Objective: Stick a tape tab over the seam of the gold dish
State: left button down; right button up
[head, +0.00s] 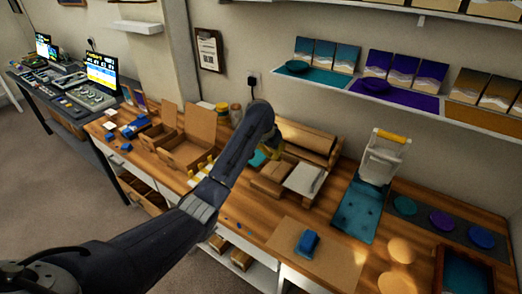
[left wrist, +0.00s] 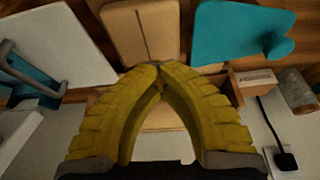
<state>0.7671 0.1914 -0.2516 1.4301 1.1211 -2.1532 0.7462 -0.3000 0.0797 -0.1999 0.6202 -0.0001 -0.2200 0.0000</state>
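I cannot make out a gold dish with a seam for certain. Two round tan pieces, one of them the upper disc (head: 400,250), lie on the bench at the lower right in the head view. No tape tab can be told apart. My left gripper (head: 273,153) is partly hidden behind its own arm, above the cardboard pieces at the back of the bench. In the left wrist view its yellow fingers (left wrist: 160,70) meet at the tips, with nothing visible between them. My right gripper is not in view.
A blue object (head: 308,242) sits on a brown board (head: 335,262). A white device with a yellow handle (head: 384,158) stands behind a teal mat (head: 352,215). Coloured discs lie on a dark strip (head: 415,220). A brown cardboard piece (left wrist: 142,32) and teal panel (left wrist: 228,28) lie beyond my fingers.

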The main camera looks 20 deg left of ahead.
aim_at(273, 166)
pick_arm(q)
jog(key=shift+w+f, duration=0.2)
jog(key=shift+f, duration=1.55)
jog(key=shift+f, duration=0.65)
dwell(1.0)
jog(key=c, duration=1.5)
grip_release()
jog(key=shift+r, duration=4.05)
